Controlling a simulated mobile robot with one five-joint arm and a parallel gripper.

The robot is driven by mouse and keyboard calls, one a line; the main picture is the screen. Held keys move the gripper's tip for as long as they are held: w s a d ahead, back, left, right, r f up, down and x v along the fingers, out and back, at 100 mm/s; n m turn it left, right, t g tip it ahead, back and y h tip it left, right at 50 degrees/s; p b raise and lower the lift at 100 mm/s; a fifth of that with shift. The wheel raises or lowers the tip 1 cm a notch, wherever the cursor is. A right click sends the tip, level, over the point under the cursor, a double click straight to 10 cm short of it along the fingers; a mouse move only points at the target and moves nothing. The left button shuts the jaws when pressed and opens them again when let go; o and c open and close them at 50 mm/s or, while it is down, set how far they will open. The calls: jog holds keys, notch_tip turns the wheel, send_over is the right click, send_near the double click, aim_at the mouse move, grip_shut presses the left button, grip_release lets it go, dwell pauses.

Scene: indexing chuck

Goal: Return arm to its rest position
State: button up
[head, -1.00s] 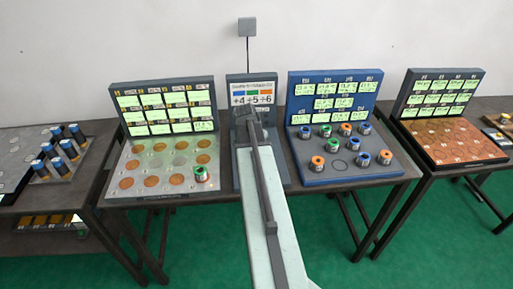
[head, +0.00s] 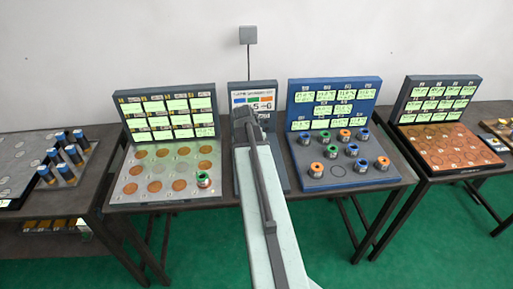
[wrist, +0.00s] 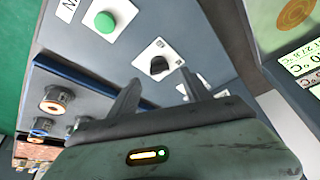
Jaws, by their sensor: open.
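My gripper (wrist: 160,95) shows in the wrist view with its two fingers apart and nothing between them. It is over a grey panel (wrist: 205,35) that carries a green button (wrist: 105,22) and a black knob (wrist: 159,65). The knob shows beyond and between the fingertips, and I cannot tell whether they touch it. In the head view my arm (head: 265,190) reaches forward to the grey middle stand (head: 238,160), and its end covers part of the stand's sign (head: 252,93). The fingers are hidden there.
A left board (head: 125,195) holds one green-ringed cylinder (head: 203,180). A blue board (head: 325,180) holds several orange-, blue- and green-ringed cylinders. A copper-coloured board (head: 450,155) stands at right. Blue-topped cylinders (head: 65,172) stand at far left. Green floor (head: 200,260) is open in front.

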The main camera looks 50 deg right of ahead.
jog(key=p+v, duration=0.1)
jog(key=v, duration=0.2)
jog(key=shift+a+r+p, duration=0.1)
jog(key=shift+r+p, duration=0.15)
jog(key=shift+p, duration=0.15)
